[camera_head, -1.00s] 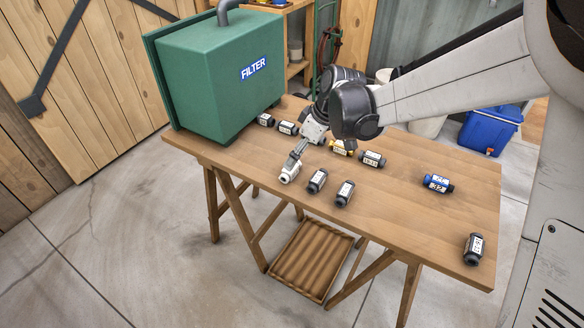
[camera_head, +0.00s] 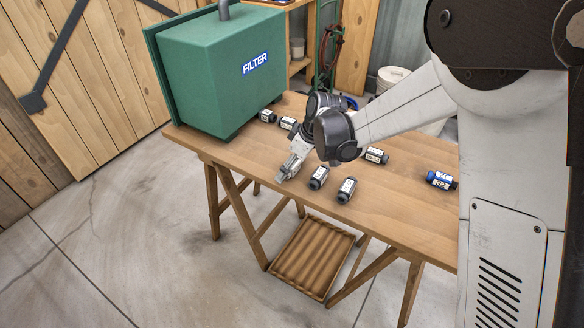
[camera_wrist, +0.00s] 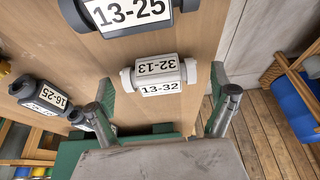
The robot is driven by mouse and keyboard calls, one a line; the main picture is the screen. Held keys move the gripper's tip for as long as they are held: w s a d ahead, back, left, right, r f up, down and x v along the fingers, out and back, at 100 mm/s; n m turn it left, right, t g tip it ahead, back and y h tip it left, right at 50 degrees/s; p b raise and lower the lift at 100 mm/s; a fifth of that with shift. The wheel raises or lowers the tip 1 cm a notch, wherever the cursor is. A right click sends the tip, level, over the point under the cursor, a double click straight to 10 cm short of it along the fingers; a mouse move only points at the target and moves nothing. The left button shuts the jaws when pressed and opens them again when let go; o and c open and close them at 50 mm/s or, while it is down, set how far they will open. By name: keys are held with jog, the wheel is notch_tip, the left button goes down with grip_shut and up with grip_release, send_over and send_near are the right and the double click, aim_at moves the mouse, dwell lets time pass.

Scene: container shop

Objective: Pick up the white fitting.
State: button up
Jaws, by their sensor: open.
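The white fitting (camera_wrist: 160,75) shows in the wrist view, with light end caps and labels reading 32-13 and 13-32. It lies on the wooden table (camera_head: 400,207). My gripper (camera_wrist: 161,80) is open, with one finger to the left of the fitting and one to the right. A gap shows on both sides in that view; I cannot tell how far down the fingers reach. In the head view my gripper (camera_head: 288,170) is at the table's front edge, and it mostly hides the fitting.
Dark fittings stand close by, including one labelled 13-25 (camera_wrist: 125,14) and one labelled 16-25 (camera_wrist: 42,97). Two more (camera_head: 319,177) (camera_head: 347,189) are to the right of my gripper. A blue fitting (camera_head: 440,180) is farther right. The green filter box (camera_head: 222,75) is behind.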

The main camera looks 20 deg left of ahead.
jog(key=c, duration=1.3)
jog(key=shift+o, duration=0.2)
jog(key=shift+r, duration=0.15)
